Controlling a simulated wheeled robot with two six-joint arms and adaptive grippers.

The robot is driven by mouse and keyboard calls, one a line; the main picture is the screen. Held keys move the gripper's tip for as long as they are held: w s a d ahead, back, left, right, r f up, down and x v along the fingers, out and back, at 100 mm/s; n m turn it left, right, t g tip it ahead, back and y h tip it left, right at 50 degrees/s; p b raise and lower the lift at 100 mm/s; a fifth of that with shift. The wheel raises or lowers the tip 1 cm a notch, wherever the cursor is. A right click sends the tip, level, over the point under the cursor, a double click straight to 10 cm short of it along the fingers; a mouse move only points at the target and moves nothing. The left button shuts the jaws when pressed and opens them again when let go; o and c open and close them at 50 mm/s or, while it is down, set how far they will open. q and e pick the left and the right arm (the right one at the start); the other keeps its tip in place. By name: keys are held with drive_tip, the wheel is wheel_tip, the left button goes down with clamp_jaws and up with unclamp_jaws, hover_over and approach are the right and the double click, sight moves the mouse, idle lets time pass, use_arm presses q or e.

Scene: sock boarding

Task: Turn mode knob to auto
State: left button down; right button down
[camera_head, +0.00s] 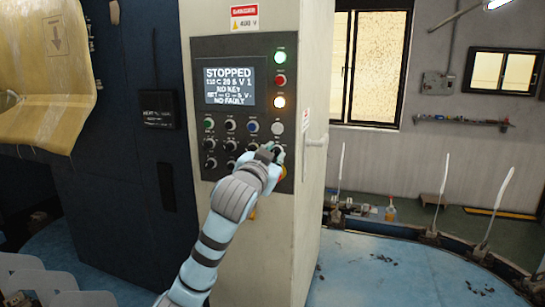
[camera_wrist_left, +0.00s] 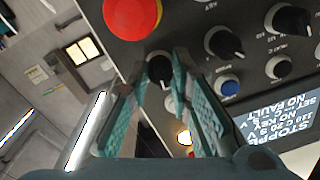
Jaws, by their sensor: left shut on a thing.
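The control panel (camera_head: 243,60) is on the front of a cream cabinet. My left gripper (camera_head: 273,152) reaches its lower right corner and hides part of the knob there. In the left wrist view, the fingers (camera_wrist_left: 178,85) are shut on a black knob (camera_wrist_left: 160,68) with a pale collar, one finger on each side. Its label and exact pointer direction cannot be read. The display (camera_head: 229,86) reads STOPPED, NO KEY and NO FAULT. My right gripper is not in view.
A big red button (camera_wrist_left: 132,15) is close beside the held knob. Other black knobs (camera_wrist_left: 224,43) and a blue button (camera_wrist_left: 228,86) are nearby. Blue machine decking (camera_head: 390,265) lies at the lower right.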

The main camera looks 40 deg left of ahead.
use_arm(q)
drive_tip(key=shift+m+t, duration=0.3)
drive_tip(key=shift+m, duration=3.5)
drive_tip(key=c, duration=1.4)
unclamp_jaws()
drive_tip(key=shift+a, duration=0.1)
drive_tip(key=shift+c, duration=0.2)
drive_tip(key=v, duration=0.7)
drive_tip(key=shift+s, duration=0.3)
drive_tip(key=shift+w, duration=0.15)
